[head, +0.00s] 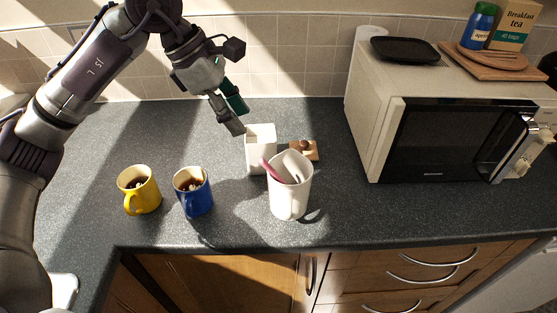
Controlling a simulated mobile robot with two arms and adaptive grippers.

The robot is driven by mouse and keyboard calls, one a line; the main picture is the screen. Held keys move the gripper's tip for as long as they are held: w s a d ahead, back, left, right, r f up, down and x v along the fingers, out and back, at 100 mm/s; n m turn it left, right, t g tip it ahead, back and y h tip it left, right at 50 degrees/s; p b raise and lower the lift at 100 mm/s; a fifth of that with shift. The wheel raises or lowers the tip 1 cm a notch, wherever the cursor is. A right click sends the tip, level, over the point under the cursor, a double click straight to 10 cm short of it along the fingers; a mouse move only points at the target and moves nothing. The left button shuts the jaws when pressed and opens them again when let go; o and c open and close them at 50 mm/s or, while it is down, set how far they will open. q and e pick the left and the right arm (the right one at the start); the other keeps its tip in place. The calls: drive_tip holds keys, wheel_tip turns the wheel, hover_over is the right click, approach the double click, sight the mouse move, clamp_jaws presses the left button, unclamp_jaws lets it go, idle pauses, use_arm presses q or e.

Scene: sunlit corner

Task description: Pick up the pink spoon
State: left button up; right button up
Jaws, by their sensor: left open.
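The pink spoon (270,169) leans inside a white pitcher (290,200), its handle sticking out over the left side of the rim. Its lower part is hidden in the pitcher. My left gripper (238,115) is open and empty. It hangs above the worktop, up and to the left of the spoon, and appears near the top of a white square container. It does not touch the spoon. My right gripper cannot be made out.
The white square container (261,153) stands just behind the pitcher. A blue mug (194,199) and a yellow mug (144,196) stand left. A small wooden board (312,151) lies behind right. A microwave (375,140) stands at right. The worktop (365,215) is clear right of the pitcher.

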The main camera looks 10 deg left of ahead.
use_arm(q)
drive_tip(key=a, duration=0.1)
drive_tip(key=p, duration=0.2)
hover_over(263, 159)
drive_tip(key=s+a, duration=0.1)
drive_tip(key=a, duration=0.1)
wheel_tip(263, 159, down, 6)
drive_tip(key=p+x, duration=0.2)
drive_tip(key=x, duration=0.3)
drive_tip(key=shift+f, duration=0.2)
drive_tip(key=shift+w+d+f+y, duration=0.1)
drive_tip(key=shift+d+f+y, duration=0.05)
drive_tip(key=shift+f+y, duration=0.15)
drive_tip(key=shift+f, duration=0.1)
drive_tip(key=c, duration=0.8)
clamp_jaws()
use_arm(e)
drive_tip(key=r, duration=0.1)
drive_tip(key=s+r, duration=0.2)
drive_tip(key=r, duration=0.1)
drive_tip(key=shift+d, duration=0.35)
